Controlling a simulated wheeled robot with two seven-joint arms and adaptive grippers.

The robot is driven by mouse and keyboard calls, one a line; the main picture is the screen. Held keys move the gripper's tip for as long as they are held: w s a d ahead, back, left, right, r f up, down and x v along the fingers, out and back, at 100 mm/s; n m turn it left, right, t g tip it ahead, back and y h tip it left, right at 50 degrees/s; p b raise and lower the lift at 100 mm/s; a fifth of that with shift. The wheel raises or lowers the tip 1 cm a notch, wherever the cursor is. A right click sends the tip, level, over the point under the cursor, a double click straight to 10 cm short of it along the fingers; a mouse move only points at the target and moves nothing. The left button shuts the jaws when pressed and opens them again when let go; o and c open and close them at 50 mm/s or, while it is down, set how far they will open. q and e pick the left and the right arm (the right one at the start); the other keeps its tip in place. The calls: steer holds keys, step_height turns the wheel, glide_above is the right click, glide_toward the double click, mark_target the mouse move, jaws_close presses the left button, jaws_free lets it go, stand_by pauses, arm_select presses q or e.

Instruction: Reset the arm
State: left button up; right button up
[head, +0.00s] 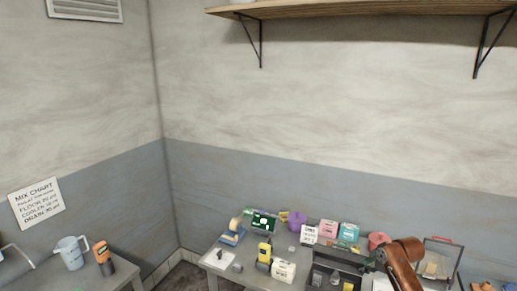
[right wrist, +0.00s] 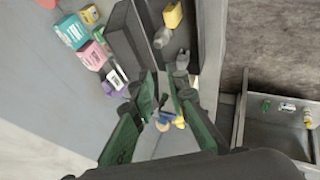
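My right arm, copper-brown, comes in at the lower right of the head view. Its dark green gripper (head: 374,260) is over the dark tray (head: 322,262) on the table. In the right wrist view the two green fingers of the right gripper (right wrist: 167,95) stand apart with nothing held between them. Small blue and yellow things show in the gap, farther off on the table. My left arm and gripper are not in view.
Boxes, a purple roll (head: 297,221), a yellow device (head: 264,252) and a wire-handled holder (head: 438,262) crowd the table around the right gripper. A pitcher (head: 70,253) stands on the left table. A wall shelf (head: 370,8) hangs above; the space between is free.

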steer(key=s+a+f+m+g, duration=0.15)
steer(key=s+a+f, duration=0.25)
steer(key=s+f, duration=0.75)
steer(key=s+a+f+m+g, duration=0.1)
steer(key=s+a+f+m, duration=0.2)
steer(key=s+f, duration=0.8)
steer(key=s+f+m+h, duration=0.2)
steer(key=s+m, duration=0.7)
steer(key=s, duration=2.1)
step_height(320, 180, down, 35)
steer(key=s+a+g+b, duration=0.2)
steer(key=b, duration=0.5)
arm_select(q)
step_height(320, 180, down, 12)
steer(key=b, duration=0.5)
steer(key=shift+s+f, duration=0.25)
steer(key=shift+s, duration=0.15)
arm_select(e)
steer(key=s+f+g, duration=0.1)
steer(key=s+f, duration=1.8)
steer(key=f, duration=0.5)
steer(key=shift+s+d+n, duration=0.2)
steer(key=shift+s+n, duration=0.1)
steer(key=shift+n, duration=0.15)
